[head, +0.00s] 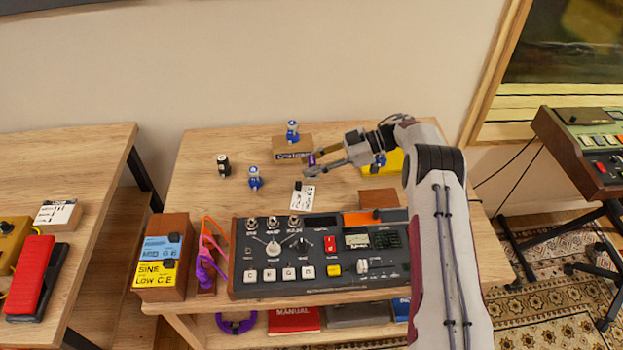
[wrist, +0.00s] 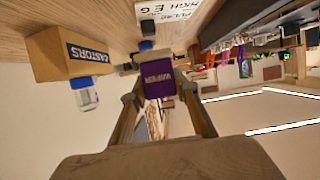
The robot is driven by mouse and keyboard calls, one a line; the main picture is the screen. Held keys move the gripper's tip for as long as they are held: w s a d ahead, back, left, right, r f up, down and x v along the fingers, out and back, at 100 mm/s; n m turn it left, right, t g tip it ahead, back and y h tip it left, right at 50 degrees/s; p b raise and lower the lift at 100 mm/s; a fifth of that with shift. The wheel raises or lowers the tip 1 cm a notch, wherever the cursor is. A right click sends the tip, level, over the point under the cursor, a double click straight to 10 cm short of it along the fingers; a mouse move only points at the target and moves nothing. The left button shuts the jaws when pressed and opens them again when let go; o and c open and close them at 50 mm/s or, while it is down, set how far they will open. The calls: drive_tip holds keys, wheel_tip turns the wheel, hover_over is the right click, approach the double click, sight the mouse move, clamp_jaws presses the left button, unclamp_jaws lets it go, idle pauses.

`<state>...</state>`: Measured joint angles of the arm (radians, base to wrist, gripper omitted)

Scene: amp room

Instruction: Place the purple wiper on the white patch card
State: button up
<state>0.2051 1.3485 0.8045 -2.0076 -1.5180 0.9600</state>
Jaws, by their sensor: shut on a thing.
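The purple wiper (wrist: 160,84), a small block lettered "WIPER", is held between the fingertips of my gripper (wrist: 160,92). In the head view the wiper (head: 312,159) shows as a small purple patch at the tip of my gripper (head: 315,163), partly hidden by the fingers. The white patch card (head: 304,198) with black writing lies on the table, nearer the camera than my gripper, and a small black piece shows at its upper left. The card also shows at the top of the wrist view (wrist: 178,10). The wiper is apart from the card.
The cardboard "CASTORS" box (head: 293,148) with a blue-capped bottle (head: 292,131) stands just behind my gripper. Another blue-and-white bottle (head: 254,179) and a black cylinder (head: 223,165) stand left. A synth panel (head: 320,255) fills the table's front. A brown block (head: 378,198) lies right of the card.

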drive_tip(key=shift+f, duration=1)
drive_tip(key=shift+f, duration=0.15)
drive_tip(key=shift+f, duration=1.7)
drive_tip(key=shift+f, duration=0.15)
drive_tip(key=o, duration=1.1)
drive_tip(key=shift+v, duration=5.9)
drive_tip(key=shift+d+r, duration=0.1)
drive_tip(key=shift+r, duration=0.15)
